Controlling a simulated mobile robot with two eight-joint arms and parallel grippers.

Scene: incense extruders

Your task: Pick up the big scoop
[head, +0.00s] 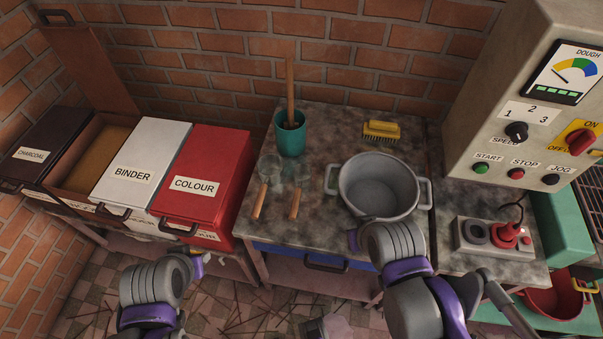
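Two scoops with wooden handles lie side by side on the stained worktop, handles toward me. The left one (259,202) looks the bigger; its pale, see-through-looking bowl points to the back. The smaller scoop (295,204) lies just right of it. My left gripper (200,261) is low in front of the bins, left of and nearer than the scoops, and apart from them. My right gripper (352,239) is at the worktop's front edge, below the pot and right of the scoops. Both gripper ends are small and mostly hidden by my wrists, so their finger openings do not show.
A grey two-handled pot (379,206) stands right of the scoops. A teal cup (290,139) with a wooden stick stands behind them, and a yellow brush (381,130) lies at the back. The red COLOUR bin (214,174) borders the worktop's left; a control box (530,100) stands right.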

